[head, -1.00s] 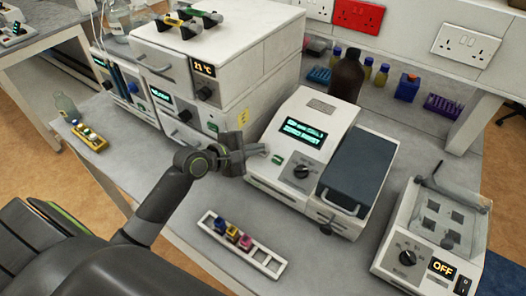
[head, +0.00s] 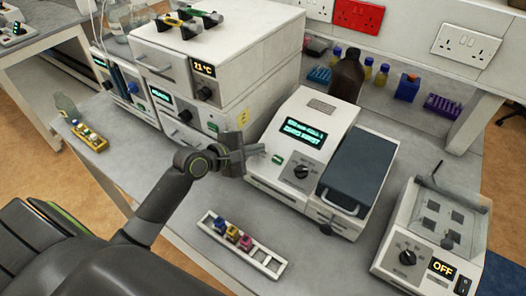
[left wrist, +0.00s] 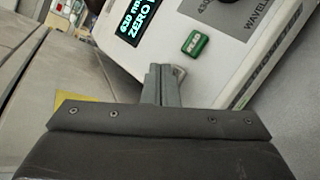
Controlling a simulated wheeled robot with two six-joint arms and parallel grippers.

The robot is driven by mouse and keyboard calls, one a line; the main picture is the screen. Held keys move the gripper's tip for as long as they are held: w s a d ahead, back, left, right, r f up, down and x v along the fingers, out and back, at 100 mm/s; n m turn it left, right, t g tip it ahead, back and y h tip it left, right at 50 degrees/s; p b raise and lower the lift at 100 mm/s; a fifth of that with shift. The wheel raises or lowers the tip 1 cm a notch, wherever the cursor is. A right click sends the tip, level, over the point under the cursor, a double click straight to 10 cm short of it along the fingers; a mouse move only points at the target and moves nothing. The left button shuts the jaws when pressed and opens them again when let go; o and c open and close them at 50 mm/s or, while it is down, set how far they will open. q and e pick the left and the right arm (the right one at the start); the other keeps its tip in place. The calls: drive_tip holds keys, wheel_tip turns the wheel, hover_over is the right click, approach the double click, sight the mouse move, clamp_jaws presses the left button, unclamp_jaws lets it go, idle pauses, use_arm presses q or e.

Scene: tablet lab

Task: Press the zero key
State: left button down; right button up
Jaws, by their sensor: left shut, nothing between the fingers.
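The zero key is the small green key (head: 277,160) on the sloped front of the white spectrophotometer (head: 262,172), left of its dark knob. It also shows in the left wrist view (left wrist: 195,43), unobstructed. My left gripper (head: 262,148) is shut and empty. Its tips are close to the left of the key, and a gap shows between them and the key in the left wrist view (left wrist: 163,70). The lit display (head: 303,133) above the key has two lines of text. The word ZERO is readable in the wrist view. My right gripper is out of view.
A dark lid (head: 358,170) with a handle covers the machine's right part. A cuvette rack (head: 262,258) lies in front on the bench. Stacked white units (head: 225,85) stand close on the left. A device reading OFF (head: 432,235) stands at right.

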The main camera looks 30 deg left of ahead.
use_arm(q)
drive_tip(key=shift+f, duration=0.1)
idle(0.3)
drive_tip(key=shift+w+f, duration=0.2)
drive_tip(key=shift+f, duration=0.05)
drive_tip(key=shift+w+f, duration=0.1)
drive_tip(key=shift+f, duration=0.3)
idle(0.6)
drive_tip(key=shift+r, duration=0.1)
drive_tip(key=shift+s+r+p, duration=0.3)
drive_tip(key=shift+r+p, duration=0.35)
drive_tip(key=shift+p, duration=0.6)
